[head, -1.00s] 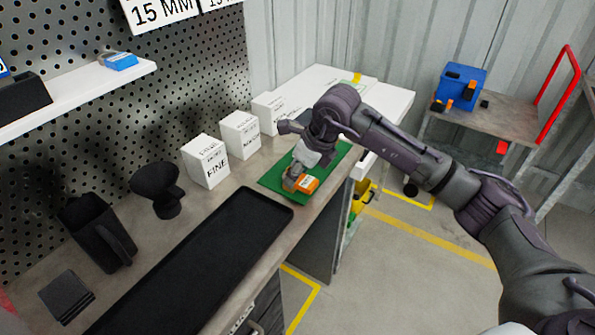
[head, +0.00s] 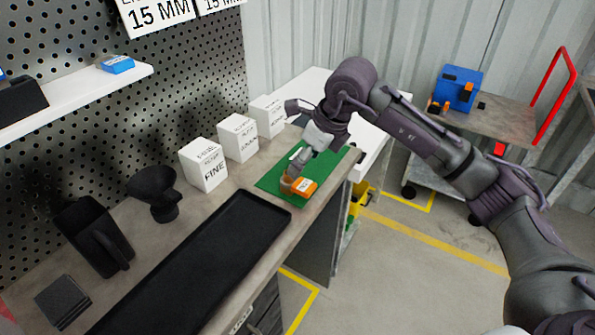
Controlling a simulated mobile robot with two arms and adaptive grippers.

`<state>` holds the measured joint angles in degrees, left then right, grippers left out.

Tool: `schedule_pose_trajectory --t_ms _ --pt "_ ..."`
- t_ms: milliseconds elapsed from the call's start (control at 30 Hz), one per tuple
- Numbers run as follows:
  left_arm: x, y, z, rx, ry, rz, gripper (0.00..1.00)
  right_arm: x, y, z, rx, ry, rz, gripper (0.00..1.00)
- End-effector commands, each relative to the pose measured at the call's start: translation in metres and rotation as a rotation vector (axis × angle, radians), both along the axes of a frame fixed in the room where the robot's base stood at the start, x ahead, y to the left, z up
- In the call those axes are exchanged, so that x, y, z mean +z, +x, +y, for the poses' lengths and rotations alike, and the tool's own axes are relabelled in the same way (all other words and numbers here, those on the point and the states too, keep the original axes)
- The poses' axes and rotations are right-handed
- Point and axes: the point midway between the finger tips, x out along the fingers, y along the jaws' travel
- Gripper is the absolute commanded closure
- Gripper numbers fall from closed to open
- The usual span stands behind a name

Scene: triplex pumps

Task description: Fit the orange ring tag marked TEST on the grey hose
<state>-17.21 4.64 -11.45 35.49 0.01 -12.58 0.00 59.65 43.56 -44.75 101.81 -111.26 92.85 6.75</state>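The orange ring tag (head: 304,187) lies on the green mat (head: 270,181) on the bench. It has a small white label, too small to read. A tan-orange round part shows at its left side. My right gripper (head: 289,182) points down at this round part, its fingertips at or touching it. The fingers are small and partly hidden, so I cannot tell whether they are open or shut on it. My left gripper is out of view. I cannot make out the grey hose.
A long black tray (head: 205,262) lies in front of the mat. White boxes (head: 204,165), a black funnel-like piece (head: 155,192) and a black holder (head: 93,235) stand along the perforated wall. A cart with a blue box (head: 458,87) stands at the right. Floor between is clear.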

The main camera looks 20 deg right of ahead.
Motion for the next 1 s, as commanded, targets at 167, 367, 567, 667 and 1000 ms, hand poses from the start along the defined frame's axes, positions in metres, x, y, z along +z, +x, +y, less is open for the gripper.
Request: schedule_pose_trajectory --t_ms 167,367,567,667,1000 --pt "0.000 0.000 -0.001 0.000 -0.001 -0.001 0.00 0.032 -0.010 -0.009 -0.001 0.000 -0.003 0.28" --pt "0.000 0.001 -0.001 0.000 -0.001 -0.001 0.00 0.049 -0.017 -0.013 0.000 0.000 0.000 0.28" --pt "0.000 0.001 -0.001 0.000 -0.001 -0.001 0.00 0.052 -0.018 -0.013 0.000 0.001 0.001 0.28" --pt "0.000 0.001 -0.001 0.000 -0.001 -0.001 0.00 0.052 -0.017 -0.013 -0.001 0.001 0.001 0.28" --pt "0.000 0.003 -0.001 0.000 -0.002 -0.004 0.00 0.051 -0.017 -0.013 0.000 0.001 0.001 0.28"
